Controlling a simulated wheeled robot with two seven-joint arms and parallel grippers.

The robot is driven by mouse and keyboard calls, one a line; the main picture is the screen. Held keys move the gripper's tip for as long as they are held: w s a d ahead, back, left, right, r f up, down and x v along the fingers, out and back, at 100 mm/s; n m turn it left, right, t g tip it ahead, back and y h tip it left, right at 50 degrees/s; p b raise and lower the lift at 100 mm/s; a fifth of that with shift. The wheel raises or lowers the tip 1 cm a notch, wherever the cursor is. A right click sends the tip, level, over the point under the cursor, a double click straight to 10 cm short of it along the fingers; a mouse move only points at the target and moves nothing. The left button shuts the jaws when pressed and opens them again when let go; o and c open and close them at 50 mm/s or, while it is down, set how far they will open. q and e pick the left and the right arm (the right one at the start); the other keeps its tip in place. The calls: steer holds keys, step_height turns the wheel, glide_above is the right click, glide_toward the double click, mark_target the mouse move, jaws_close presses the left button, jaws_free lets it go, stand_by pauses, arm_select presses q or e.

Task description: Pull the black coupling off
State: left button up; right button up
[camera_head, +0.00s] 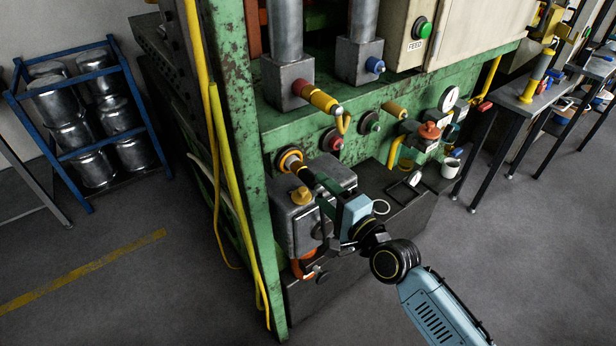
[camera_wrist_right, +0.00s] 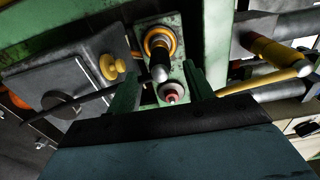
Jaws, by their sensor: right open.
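The black coupling (camera_wrist_right: 158,52) sits in an orange-ringed port on the green machine, its silver rounded tip pointing out towards the wrist camera. In the head view the coupling (camera_head: 304,174) sticks out of the port towards my right gripper (camera_head: 322,195). The right gripper is open. In the wrist view its two green fingers (camera_wrist_right: 163,90) stand left and right of the line of the coupling, with visible space on both sides. I cannot tell how far the fingertips reach along the coupling. My left gripper is in neither view.
A yellow coupling with a hose (camera_head: 322,100) is above right. A red port (camera_head: 332,140) and a green port (camera_head: 370,122) are nearby. A grey box with a yellow knob (camera_head: 301,195) is just below. A white mug (camera_head: 451,167) stands on the ledge at right.

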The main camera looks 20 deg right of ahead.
mark_target(302, 170)
steer(key=b+x, duration=0.1)
steer(key=x, duration=0.5)
steer(key=shift+w+a, duration=0.1)
steer(key=shift+w, duration=0.4)
steer(key=shift+r, duration=0.15)
steer(key=shift+a+r, duration=0.1)
steer(key=shift+r, duration=0.1)
stand_by(0.6)
steer(key=shift+c, duration=0.4)
jaws_close()
steer(key=shift+p, duration=0.35)
